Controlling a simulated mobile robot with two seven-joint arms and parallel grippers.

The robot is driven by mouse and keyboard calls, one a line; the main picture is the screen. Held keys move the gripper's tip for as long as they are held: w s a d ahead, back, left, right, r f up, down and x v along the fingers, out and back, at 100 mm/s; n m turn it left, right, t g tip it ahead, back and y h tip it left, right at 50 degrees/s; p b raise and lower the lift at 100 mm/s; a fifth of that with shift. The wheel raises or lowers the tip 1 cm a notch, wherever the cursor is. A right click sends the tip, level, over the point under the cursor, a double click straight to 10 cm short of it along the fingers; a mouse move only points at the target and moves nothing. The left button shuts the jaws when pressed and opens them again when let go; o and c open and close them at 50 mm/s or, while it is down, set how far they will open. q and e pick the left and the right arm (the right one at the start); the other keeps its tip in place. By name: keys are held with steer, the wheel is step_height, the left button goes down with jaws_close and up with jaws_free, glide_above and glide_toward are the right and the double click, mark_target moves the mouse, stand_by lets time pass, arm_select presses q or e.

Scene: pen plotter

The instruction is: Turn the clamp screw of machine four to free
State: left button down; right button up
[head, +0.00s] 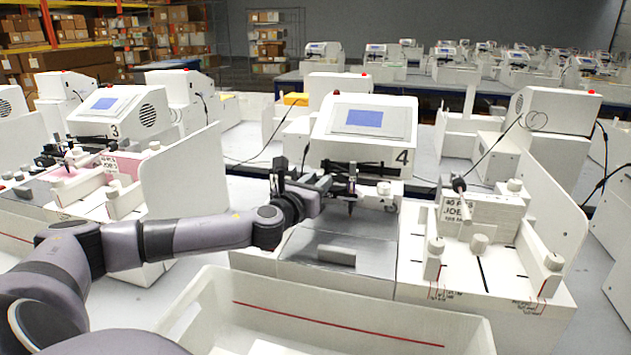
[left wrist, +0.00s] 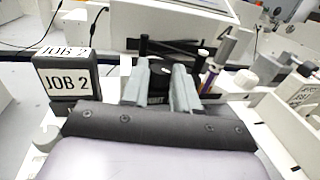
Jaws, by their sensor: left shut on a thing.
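Machine four (head: 368,122), white with a blue screen and a "4" label, stands in the middle of the head view. Its pen (head: 351,188) stands upright at the carriage; it also shows in the left wrist view (left wrist: 222,50), tilted in the picture. My left gripper (head: 324,184) reaches in from the left at the pen carriage. In the left wrist view its two grey fingers (left wrist: 161,84) have a small dark part between them. It is shut on what appears to be the clamp screw, mostly hidden by the fingers. My right gripper is not in view.
A dark "JOB 2" block (left wrist: 66,78) stands left of my gripper. A white knob (head: 384,188) sits right of the pen. A grey plate with a handle (head: 336,254) lies in front. A white bin (head: 460,335) is nearest. Machine three (head: 112,112) stands left.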

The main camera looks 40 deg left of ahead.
arm_select(q)
steer(key=shift+r, duration=0.1)
steer(key=c, duration=0.9)
jaws_free()
steer(key=shift+o, duration=0.2)
steer(key=shift+s, duration=0.1)
steer(key=shift+s+d, duration=0.15)
steer(key=shift+s, duration=0.4)
steer(key=shift+b+v, duration=0.85)
steer(key=shift+v, duration=2.1)
steer(key=shift+d, duration=0.15)
